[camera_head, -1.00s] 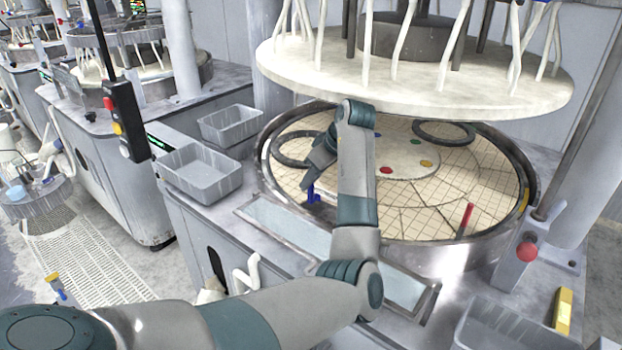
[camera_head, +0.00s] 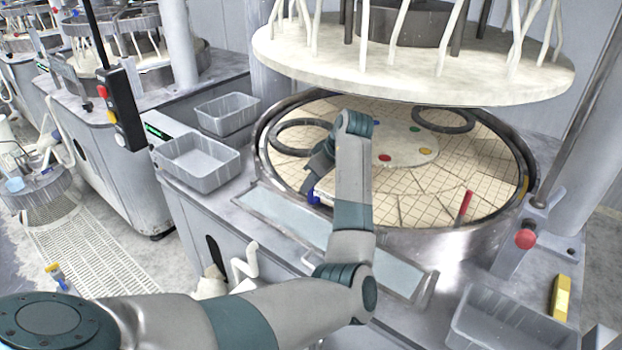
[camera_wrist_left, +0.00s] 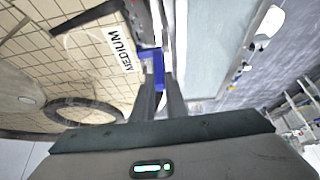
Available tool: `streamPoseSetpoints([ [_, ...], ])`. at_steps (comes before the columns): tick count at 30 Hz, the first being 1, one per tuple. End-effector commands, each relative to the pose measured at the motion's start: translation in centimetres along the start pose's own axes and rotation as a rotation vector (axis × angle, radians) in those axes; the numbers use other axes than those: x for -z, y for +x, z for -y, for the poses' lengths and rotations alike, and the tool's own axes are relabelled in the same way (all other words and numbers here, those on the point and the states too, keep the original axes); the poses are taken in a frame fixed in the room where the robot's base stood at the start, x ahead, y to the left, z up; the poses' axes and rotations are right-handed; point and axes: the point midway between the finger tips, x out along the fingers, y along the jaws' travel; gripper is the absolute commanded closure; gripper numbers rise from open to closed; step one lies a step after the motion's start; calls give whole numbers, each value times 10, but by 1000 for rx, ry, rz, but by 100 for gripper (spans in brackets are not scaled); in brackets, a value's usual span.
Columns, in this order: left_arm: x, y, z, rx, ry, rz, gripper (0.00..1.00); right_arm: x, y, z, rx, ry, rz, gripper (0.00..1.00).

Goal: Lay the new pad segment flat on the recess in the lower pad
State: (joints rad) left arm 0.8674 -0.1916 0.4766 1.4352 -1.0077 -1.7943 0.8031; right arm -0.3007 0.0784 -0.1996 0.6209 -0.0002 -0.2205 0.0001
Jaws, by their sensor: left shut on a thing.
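My left gripper (camera_head: 316,188) is low over the near left part of the lower pad (camera_head: 400,200), close to the platen's near rim. It also shows in the left wrist view (camera_wrist_left: 160,82), shut on a blue piece (camera_wrist_left: 152,60) at the edge of what looks like the new pad segment. A white label reading MEDIUM (camera_wrist_left: 120,48) shows beside the blue piece. The segment's outline blends into the tan gridded pad, so I cannot tell whether it touches the pad. The recess cannot be made out; my arm covers part of the pad. My right gripper is not in view.
Grey bins (camera_head: 200,178) sit to the left. A raised metal rim (camera_head: 440,242) surrounds the pad.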

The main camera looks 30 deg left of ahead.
Motion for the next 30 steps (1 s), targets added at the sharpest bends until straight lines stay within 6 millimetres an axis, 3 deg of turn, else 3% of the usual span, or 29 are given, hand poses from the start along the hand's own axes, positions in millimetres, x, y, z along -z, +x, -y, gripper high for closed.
streamPoseSetpoints([
  [30,0,3,-1,-1,-1,-1,100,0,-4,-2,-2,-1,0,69],
])
